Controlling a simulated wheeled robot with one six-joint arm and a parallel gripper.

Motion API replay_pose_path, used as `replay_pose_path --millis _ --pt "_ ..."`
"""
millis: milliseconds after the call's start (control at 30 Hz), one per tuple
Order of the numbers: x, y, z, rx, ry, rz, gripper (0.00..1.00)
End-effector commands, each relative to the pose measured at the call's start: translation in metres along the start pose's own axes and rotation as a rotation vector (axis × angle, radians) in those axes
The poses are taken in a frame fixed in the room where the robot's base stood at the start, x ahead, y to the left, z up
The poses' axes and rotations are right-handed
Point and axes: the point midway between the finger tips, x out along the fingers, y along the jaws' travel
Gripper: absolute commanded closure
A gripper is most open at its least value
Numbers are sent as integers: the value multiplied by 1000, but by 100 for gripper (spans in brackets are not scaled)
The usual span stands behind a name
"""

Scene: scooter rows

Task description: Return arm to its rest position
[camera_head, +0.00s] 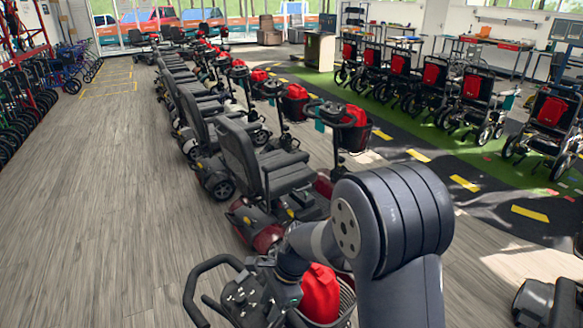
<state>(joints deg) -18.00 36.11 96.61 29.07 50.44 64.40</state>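My arm bends at a large dark joint at the lower right of the head view. A lighter link runs left from it to a dark wrist, low in the middle. My gripper (287,290) is down there, over the front of the nearest scooter (235,295). Its fingers blend into the dark parts behind, so I cannot tell whether they are open or shut or touch the scooter. A red bag (320,292) sits in that scooter's front basket (347,300), just right of my wrist. My arm hides part of the basket.
A row of mobility scooters (240,155) runs away from me, with dark seats and red bags. Wheelchair-like walkers (550,120) with red bags stand on green flooring at right. Rollators (20,110) line the left wall. The wooden floor (110,210) at left is clear.

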Motion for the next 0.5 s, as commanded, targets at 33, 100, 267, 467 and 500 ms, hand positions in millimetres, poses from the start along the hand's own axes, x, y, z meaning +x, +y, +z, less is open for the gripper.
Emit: replay_pose_path --millis 33,100,267,467,500 --pt "2 2 -1 53 -1 -33 64" --pt "2 2 -1 132 0 -80 64" --pt "-27 3 0 165 0 -104 64" --pt "-66 6 1 163 0 -102 64" --pt "-72 8 1 163 0 -101 64"
